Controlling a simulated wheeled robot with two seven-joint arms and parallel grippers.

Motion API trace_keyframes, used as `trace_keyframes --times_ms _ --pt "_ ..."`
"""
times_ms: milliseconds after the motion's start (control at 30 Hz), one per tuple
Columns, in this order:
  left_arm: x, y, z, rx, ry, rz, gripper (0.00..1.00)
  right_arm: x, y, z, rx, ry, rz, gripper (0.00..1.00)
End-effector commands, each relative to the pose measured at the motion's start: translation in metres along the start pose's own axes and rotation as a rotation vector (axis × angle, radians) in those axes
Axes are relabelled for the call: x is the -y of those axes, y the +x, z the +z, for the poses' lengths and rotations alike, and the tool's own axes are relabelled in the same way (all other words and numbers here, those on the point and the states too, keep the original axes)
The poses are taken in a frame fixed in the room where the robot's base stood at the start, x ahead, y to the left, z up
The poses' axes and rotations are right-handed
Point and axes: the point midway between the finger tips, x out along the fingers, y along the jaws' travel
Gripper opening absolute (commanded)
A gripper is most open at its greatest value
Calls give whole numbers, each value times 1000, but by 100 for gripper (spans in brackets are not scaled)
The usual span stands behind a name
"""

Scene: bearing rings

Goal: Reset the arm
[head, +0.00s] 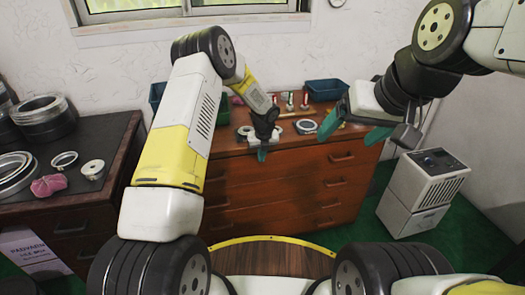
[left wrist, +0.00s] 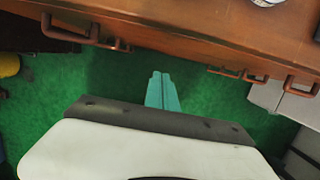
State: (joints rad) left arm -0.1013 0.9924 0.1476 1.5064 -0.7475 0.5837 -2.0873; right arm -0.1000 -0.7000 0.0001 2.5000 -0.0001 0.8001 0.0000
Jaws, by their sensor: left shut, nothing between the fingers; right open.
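My left gripper (head: 262,155) reaches forward and points down in front of the wooden drawer cabinet's (head: 300,178) top edge. Its teal fingers are shut with nothing between them. In the left wrist view the closed fingers (left wrist: 161,90) show over the green floor, with the cabinet front beyond. My right gripper (head: 352,128) is raised at the right, in front of the cabinet's right end. Its teal fingers are spread wide apart and empty.
Ring parts (head: 306,126) and small bins, one of them blue (head: 325,90), stand on the cabinet. A dark table (head: 115,150) at the left holds metal rings (head: 42,108) and a pink cloth (head: 48,186). A white appliance (head: 422,190) stands on the green floor at the right.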

Motion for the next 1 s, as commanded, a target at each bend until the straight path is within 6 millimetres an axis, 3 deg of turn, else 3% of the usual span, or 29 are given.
trace_keyframes --times_ms 167,267,400,533,800,1000 --pt "-3 -22 3 6 -42 -3 0 0 0 0 0 0 0 81" --pt "-13 -56 9 21 -160 -8 0 0 0 0 0 0 0 81" --pt "-37 -129 13 44 -454 -29 0 0 0 0 0 0 0 81" --pt "-64 -197 4 57 -761 -59 0 0 0 0 0 0 0 81" --pt "-120 -315 -47 39 -1402 -156 0 0 0 0 0 0 0 81" --pt "-156 -378 -105 -32 -1871 -247 0 0 0 0 0 0 0 81"
